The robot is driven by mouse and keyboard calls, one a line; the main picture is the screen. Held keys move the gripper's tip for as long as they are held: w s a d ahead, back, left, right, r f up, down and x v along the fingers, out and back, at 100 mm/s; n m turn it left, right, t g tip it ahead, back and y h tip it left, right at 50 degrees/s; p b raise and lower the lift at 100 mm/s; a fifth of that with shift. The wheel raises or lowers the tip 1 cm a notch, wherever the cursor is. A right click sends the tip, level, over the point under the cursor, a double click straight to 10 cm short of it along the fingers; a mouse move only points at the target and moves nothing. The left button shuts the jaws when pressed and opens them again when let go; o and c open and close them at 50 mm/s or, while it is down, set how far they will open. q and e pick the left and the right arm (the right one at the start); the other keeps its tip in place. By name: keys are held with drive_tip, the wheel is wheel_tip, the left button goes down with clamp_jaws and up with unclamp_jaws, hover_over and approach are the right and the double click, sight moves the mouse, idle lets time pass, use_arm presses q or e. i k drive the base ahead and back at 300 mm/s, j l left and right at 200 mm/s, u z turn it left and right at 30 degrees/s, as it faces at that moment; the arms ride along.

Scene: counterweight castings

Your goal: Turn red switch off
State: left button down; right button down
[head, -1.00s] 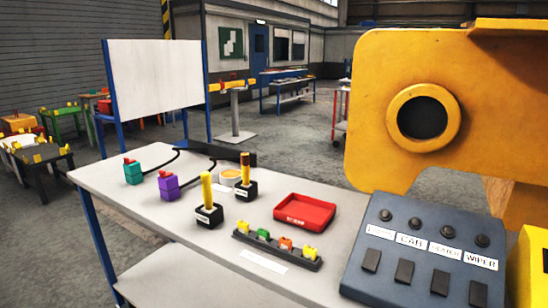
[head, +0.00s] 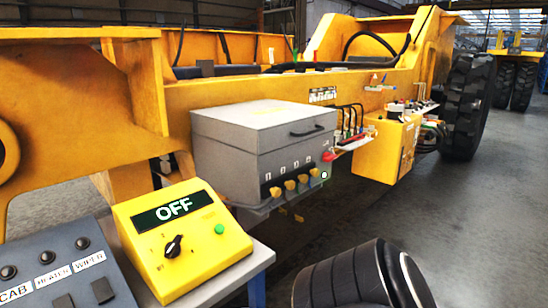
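A small red knob-like part (head: 327,156) shows at the right end of the grey box (head: 225,155), which is mounted on the side of the yellow machine frame. It is too small to tell its position or whether it is a switch. Several yellow knobs (head: 290,186) sit in a row on a black strip low on the box's front.
A yellow control box (head: 205,262) with a display reading OFF, a black dial and a green button stands on the bench. Beside it is a dark panel (head: 75,272) labelled CAB, HEATER, WIPER. A yellow box (head: 390,150) hangs right of the grey one. Open floor (head: 480,220) lies right.

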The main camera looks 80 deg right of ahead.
sight(327, 156)
drive_tip(key=z, duration=2.8)
drive_tip(key=i+l+u, duration=0.1)
drive_tip(key=i+l, duration=0.15)
drive_tip(key=l, duration=0.15)
drive_tip(key=i+l+u, duration=0.1)
drive_tip(key=i+l, duration=0.15)
drive_tip(key=l, duration=0.15)
drive_tip(key=i+l, duration=0.2)
drive_tip(key=l, duration=0.25)
drive_tip(key=i+l+u, duration=0.15)
drive_tip(key=l, duration=0.25)
drive_tip(key=i+l+u, duration=0.1)
drive_tip(key=i+l, duration=0.2)
drive_tip(key=l, duration=0.15)
drive_tip(key=i+l+u, duration=0.1)
drive_tip(key=l, duration=0.4)
drive_tip(key=i+l+u, duration=0.1)
drive_tip(key=i+l, duration=0.15)
drive_tip(key=l, duration=0.2)
drive_tip(key=i+l, duration=0.15)
drive_tip(key=l, duration=0.35)
drive_tip(key=u, duration=0.05)
